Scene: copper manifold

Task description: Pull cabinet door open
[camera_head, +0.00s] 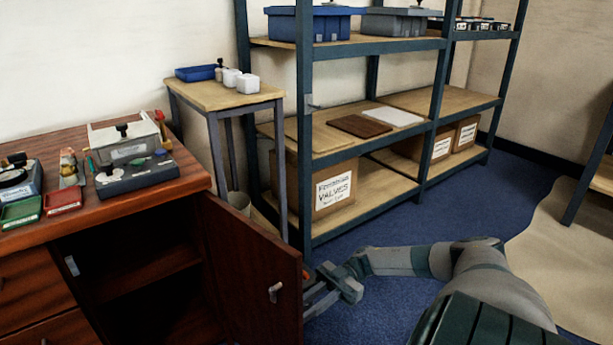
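The cabinet door (249,270) is dark reddish wood and stands swung wide open from the wooden cabinet (110,209). It is hinged at the right side of the opening. A small pale handle (275,291) is on the door face toward the camera, near its free edge. The dark cabinet interior (140,270) shows with a shelf inside. My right gripper (312,296) is just right of the door's free edge, close to it. Its fingertips are partly hidden by the door, so contact and finger opening are unclear. My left gripper is not in view.
Small boxes and trays (124,160) cover the cabinet top. A narrow side table (225,95) stands behind the door. A metal shelf unit (307,130) with cardboard boxes (332,190) is at the back. Blue carpet (390,300) is clear around my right arm.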

